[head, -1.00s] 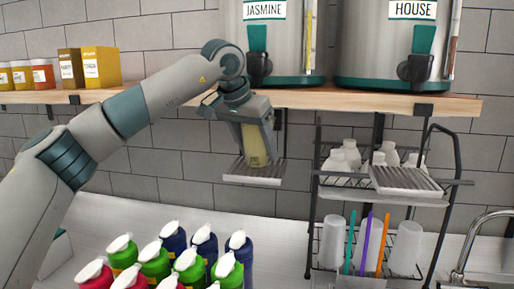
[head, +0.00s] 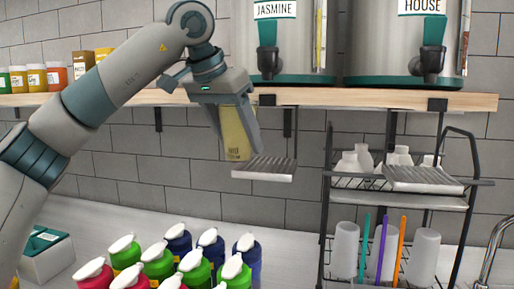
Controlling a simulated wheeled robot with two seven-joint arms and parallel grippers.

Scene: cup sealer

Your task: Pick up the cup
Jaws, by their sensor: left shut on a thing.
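The cup (head: 236,138) is pale yellow-green with small dark print low on its side. My left gripper (head: 237,140) is shut on the cup, with a finger on each side of it. The cup is nearly upright, above and to the left of a small ridged drip tray (head: 265,168), below the shelf edge. The cup's top is hidden by the gripper. My right gripper is not in view.
Two steel dispensers labelled JASMINE (head: 283,45) and HOUSE (head: 405,40) stand on the wooden shelf (head: 340,98). A wire rack (head: 325,200) holds white bottles and clear cups with straws. Several colourful pump bottles (head: 195,268) crowd the counter (head: 85,205) below.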

